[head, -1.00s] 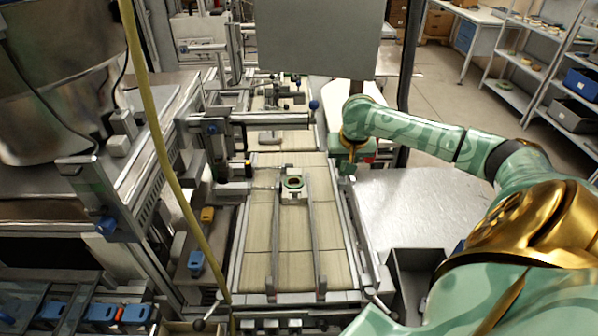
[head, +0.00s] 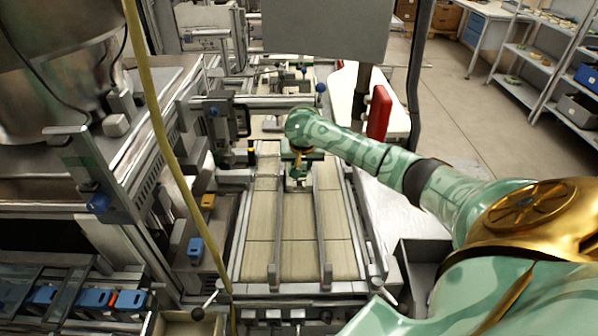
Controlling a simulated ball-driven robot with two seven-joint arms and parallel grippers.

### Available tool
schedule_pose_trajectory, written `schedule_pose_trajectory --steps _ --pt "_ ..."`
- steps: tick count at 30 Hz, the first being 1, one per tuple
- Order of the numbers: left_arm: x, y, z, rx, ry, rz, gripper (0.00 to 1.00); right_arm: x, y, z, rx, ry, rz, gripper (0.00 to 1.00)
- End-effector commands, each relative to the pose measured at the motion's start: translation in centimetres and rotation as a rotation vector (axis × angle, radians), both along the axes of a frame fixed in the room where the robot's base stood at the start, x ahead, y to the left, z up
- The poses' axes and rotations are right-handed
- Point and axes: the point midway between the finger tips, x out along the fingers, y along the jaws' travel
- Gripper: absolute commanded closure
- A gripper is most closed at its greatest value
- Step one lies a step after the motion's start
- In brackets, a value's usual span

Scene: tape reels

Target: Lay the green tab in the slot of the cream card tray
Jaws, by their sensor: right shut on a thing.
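My right gripper (head: 299,176) hangs over the far part of the belt, between the two rails. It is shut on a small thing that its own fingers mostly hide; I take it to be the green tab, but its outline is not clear. The cream card tray (head: 299,188) lies under and just in front of the gripper, largely covered by it. Its slot cannot be made out, nor whether the held thing touches the tray. My left gripper is not in view.
Two metal rails (head: 322,240) run along the tan tiled belt (head: 300,262), which is bare in front of the tray. A frame with a blue knob (head: 320,87) stands behind. A grey bin (head: 416,262) stands at the right.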

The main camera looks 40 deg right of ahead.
Motion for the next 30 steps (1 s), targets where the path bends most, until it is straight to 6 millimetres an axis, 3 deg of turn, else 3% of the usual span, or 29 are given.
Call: schedule_pose_trajectory --steps 9,30 --pt "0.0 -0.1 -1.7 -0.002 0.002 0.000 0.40 0.6 0.5 -4.0 -0.002 0.000 0.001 0.95" --pt "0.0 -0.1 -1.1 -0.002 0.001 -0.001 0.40 0.6 0.5 -5.1 -0.003 0.000 0.001 0.95"
